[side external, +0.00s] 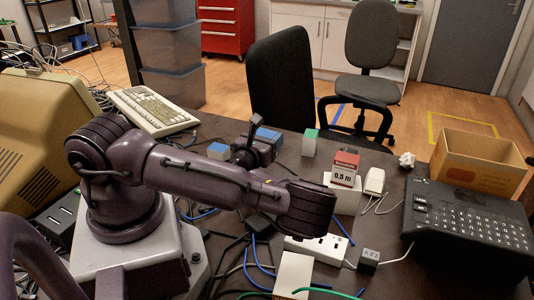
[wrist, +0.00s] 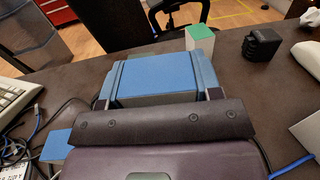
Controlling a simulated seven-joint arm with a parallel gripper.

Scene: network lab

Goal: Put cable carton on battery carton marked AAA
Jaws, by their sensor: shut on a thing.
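My gripper (side external: 262,150) is shut on a blue-topped carton (side external: 268,134). The wrist view shows this carton (wrist: 155,75) between my two fingers (wrist: 158,92); I cannot tell whether it touches the table. A second blue-topped carton (side external: 219,150) stands to the left, its corner also in the wrist view (wrist: 56,146). A carton with a green top (side external: 310,142) stands farther back, also in the wrist view (wrist: 200,40). No AAA mark is readable.
A black keypad device (side external: 468,225) and an open cardboard box (side external: 478,162) are at the right. Cables and a white power strip (side external: 317,246) lie in front. A keyboard (side external: 152,110) is at the back left. A black block (wrist: 262,46) stands right of the green-topped carton.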

